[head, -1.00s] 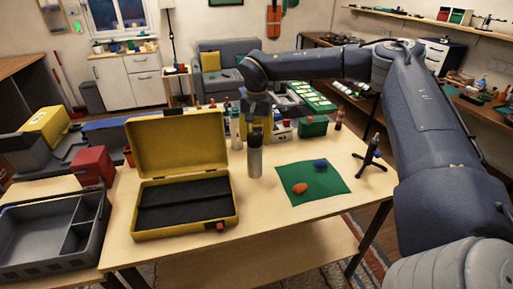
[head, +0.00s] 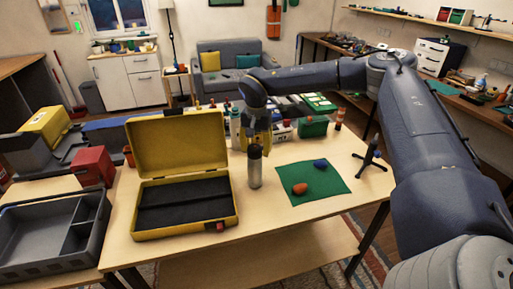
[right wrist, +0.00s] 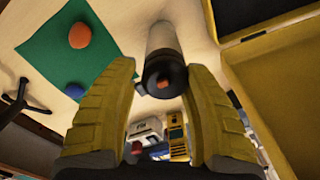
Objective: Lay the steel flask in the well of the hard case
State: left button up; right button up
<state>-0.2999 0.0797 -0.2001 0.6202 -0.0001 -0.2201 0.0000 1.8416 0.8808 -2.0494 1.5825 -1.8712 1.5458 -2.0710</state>
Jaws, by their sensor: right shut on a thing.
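The steel flask (head: 255,172) is upright, with a grey metal body and a dark cap, right of the case in the head view. My right gripper (head: 257,138) is shut on its upper end from above. In the right wrist view the flask (right wrist: 162,40) lies between the two yellow fingers (right wrist: 160,75), its dark cap toward the camera. I cannot tell whether its base touches the table. The yellow hard case (head: 232,212) stands open on the table, its lid tilted back. Its black foam holds a long darker well (head: 185,203). My left gripper is out of view.
A green mat (head: 325,190) with an orange and a blue lump lies right of the flask. A small black tripod (head: 372,158) stands beyond it. Bottles and boxes line the table's back edge. A grey tray (head: 45,240) is at the left. The front table strip is clear.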

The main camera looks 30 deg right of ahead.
jog(key=o, duration=1.5)
notch_tip(320, 180, up, 12)
jog(key=shift+s+a+r, duration=0.1)
jog(key=shift+r, duration=0.05)
jog(key=shift+a, duration=0.1)
